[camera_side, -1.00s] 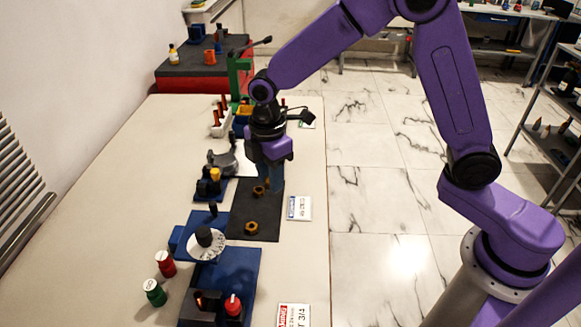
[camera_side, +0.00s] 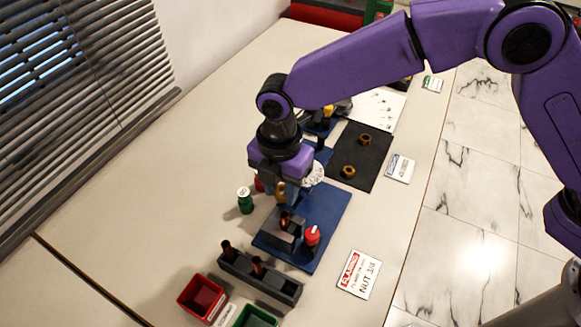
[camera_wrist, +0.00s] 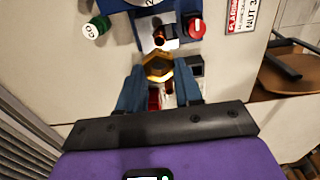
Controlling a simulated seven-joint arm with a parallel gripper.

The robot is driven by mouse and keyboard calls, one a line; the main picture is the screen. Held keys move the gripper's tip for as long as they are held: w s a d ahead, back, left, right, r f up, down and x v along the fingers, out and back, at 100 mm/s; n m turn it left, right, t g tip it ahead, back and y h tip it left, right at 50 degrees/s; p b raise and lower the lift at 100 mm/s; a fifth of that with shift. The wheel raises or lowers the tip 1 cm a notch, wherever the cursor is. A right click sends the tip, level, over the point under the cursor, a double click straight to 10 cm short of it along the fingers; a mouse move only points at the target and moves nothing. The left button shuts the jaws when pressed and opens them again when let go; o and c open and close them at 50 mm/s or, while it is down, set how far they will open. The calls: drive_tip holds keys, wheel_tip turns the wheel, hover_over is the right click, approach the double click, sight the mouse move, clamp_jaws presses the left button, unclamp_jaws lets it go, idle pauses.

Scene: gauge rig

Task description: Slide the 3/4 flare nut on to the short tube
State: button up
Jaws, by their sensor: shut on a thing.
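My gripper (camera_side: 281,193) is shut on a brass flare nut (camera_wrist: 158,68), which sits between the two blue fingers in the wrist view. The nut also shows below the gripper in the side view (camera_side: 280,190). A short copper tube (camera_side: 285,222) stands in a dark grey clamp block (camera_side: 280,238) on a blue plate (camera_side: 325,218). In the wrist view the tube (camera_wrist: 166,31) is just beyond the nut. The nut appears apart from the tube and higher. Its exact alignment with the tube cannot be told.
A red-capped item (camera_side: 312,236) stands beside the block. A dark rack (camera_side: 285,288) holds more copper tubes, near a red bin (camera_side: 202,298) and a green bin (camera_side: 256,318). Two nuts lie on a black mat (camera_side: 375,160).

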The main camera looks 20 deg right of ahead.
sight(283, 217)
drive_tip(key=shift+f, duration=0.95)
drive_tip(key=shift+f, duration=2.35)
drive_tip(key=shift+f, duration=0.85)
drive_tip(key=o, duration=1.1)
